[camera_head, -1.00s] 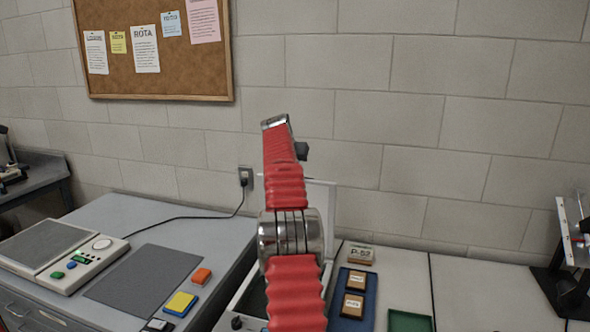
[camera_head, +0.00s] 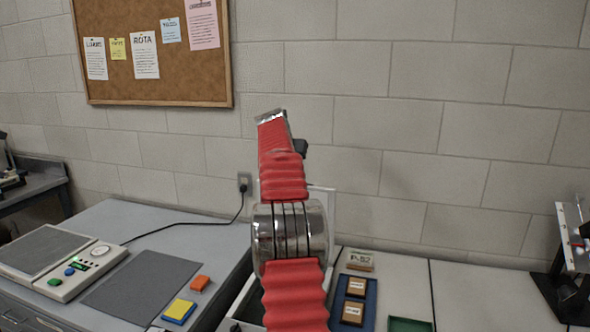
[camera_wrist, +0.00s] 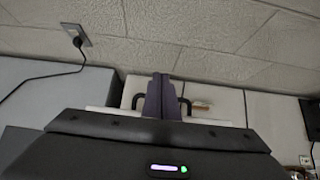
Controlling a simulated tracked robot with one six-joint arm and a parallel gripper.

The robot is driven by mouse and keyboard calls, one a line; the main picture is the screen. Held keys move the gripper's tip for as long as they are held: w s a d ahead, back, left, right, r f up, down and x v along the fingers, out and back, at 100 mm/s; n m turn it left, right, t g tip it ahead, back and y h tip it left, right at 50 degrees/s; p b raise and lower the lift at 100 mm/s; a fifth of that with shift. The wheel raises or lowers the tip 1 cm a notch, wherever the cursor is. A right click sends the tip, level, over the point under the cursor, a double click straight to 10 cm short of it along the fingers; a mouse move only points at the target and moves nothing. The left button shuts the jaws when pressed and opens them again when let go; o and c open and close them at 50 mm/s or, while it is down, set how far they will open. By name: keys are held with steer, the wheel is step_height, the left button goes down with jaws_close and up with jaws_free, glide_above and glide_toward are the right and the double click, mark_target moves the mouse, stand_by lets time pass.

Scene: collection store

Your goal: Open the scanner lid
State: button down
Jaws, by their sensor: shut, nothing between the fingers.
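The scanner is mostly hidden behind my red arm in the head view. Its pale lid (camera_head: 327,205) shows as an upright panel to the right of the arm, near the wall. It looks raised, but its exact angle cannot be told. In the wrist view my gripper (camera_wrist: 160,84) is shut and empty, with its dark fingers together. A black handle-like bar (camera_wrist: 186,104) shows on both sides of the fingers, above a pale edge (camera_wrist: 100,118). I cannot tell whether the fingers touch it. In the head view the fingers are hidden.
A blue tray (camera_head: 370,305) with labelled blocks lies right of the arm. A cable runs to the wall socket (camera_head: 245,181).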

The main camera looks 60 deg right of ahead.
steer(key=v, duration=0.8)
steer(key=shift+w, duration=0.1)
stand_by(0.5)
